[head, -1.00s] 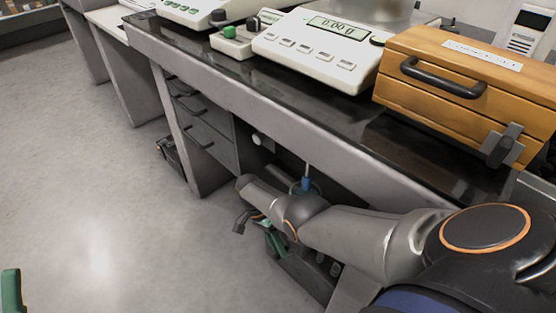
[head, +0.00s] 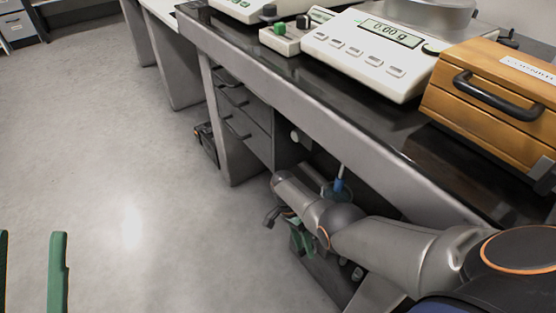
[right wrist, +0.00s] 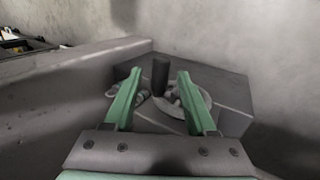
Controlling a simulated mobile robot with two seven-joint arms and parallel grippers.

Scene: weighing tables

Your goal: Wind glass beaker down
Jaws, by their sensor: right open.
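Under the black-topped table, a bluish, see-through vessel (head: 328,191), probably the glass beaker, shows in part behind my right arm. A blue piece (head: 338,185) on a thin pale rod hangs at it. My right gripper (head: 303,240) is low under the table's front edge, its green fingers partly hidden by the wrist. In the right wrist view its fingers (right wrist: 159,76) are apart, with a dark upright post (right wrist: 160,72), like a crank handle, between them in the picture; contact is not visible. A pale round disc (right wrist: 200,103) lies beside it. My left gripper's green fingers (head: 31,275) stand apart at the lower left.
On the table (head: 330,135) are a white balance (head: 375,50) reading 0.00 g, a control box (head: 287,38) with a green knob, and a wooden case (head: 490,92) with a black handle. Grey drawers (head: 245,125) stand below. The floor at left is clear.

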